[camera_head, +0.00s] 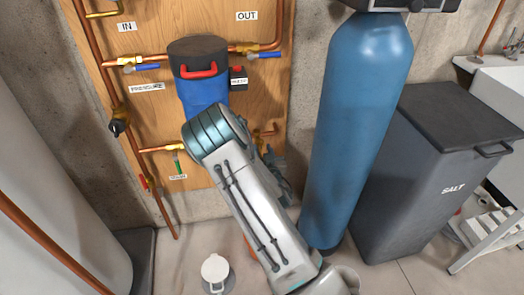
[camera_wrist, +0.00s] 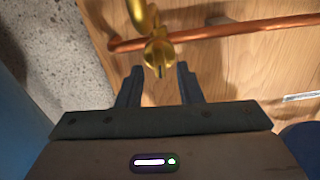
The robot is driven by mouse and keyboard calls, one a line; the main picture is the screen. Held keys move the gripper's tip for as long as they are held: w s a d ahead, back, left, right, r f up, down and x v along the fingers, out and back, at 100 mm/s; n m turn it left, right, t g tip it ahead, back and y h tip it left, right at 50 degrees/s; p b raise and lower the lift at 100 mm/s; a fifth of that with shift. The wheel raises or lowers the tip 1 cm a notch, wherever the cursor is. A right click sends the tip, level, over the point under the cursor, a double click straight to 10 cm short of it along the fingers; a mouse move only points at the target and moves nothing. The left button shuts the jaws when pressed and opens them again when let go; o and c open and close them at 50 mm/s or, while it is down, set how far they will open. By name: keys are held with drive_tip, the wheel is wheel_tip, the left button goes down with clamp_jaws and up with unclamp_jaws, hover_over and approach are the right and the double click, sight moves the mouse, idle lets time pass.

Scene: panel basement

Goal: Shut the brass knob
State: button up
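The brass knob (camera_wrist: 158,54) shows in the wrist view, on a brass fitting with a curved spout (camera_wrist: 142,15) beside it. My gripper (camera_wrist: 159,72) is open, its two dark fingers apart, one on each side just below the knob in the picture. I cannot tell whether they touch it. In the head view, my arm reaches to the wooden panel and hides most of my gripper (camera_head: 273,168). A brass fitting (camera_head: 267,133) shows just above it at the panel's right edge.
A copper pipe (camera_wrist: 225,28) runs across the wooden panel. A blue filter housing (camera_head: 203,92) hangs left of the brass fitting. A tall blue tank (camera_head: 360,110) stands close on the right, with a grey salt bin (camera_head: 425,190) beyond. A white container (camera_head: 215,268) stands on the floor.

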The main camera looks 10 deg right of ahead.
drive_tip(key=shift+w, duration=0.25)
clamp_jaws()
